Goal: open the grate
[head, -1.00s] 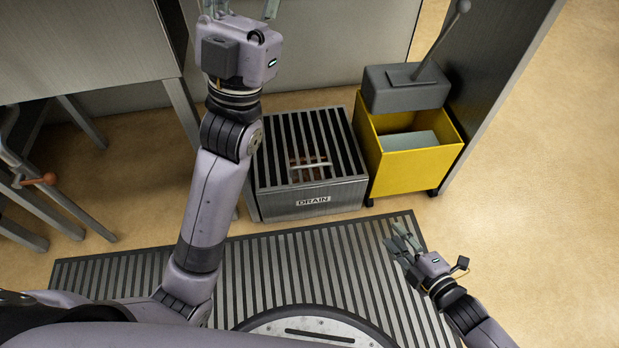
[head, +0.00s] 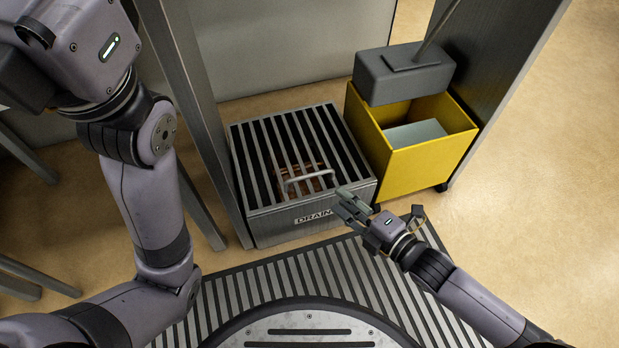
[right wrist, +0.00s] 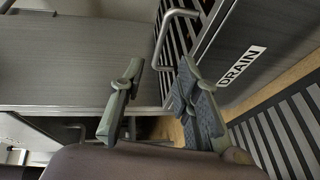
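The grate (head: 270,135) is a set of dark-gapped metal bars lying flat and closed on top of a metal box (head: 275,228) labelled DRAIN. A bar handle (head: 308,178) stands up near the grate's front edge. Something reddish-brown shows through the bars below it. The handle also shows in the right wrist view (right wrist: 178,14). My right gripper (head: 346,205) is beside the box's front right corner, short of the handle and apart from it. Its fingers are spread and empty in the right wrist view (right wrist: 155,95). My left arm is raised at the left; its gripper fingers are out of the picture.
A yellow mop bucket (head: 430,160) with a grey wringer (head: 405,75) stands close against the box's right side. A metal post (head: 190,100) rises at its left. A striped floor mat (head: 270,285) lies in front. Bare floor (head: 540,190) is open at the right.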

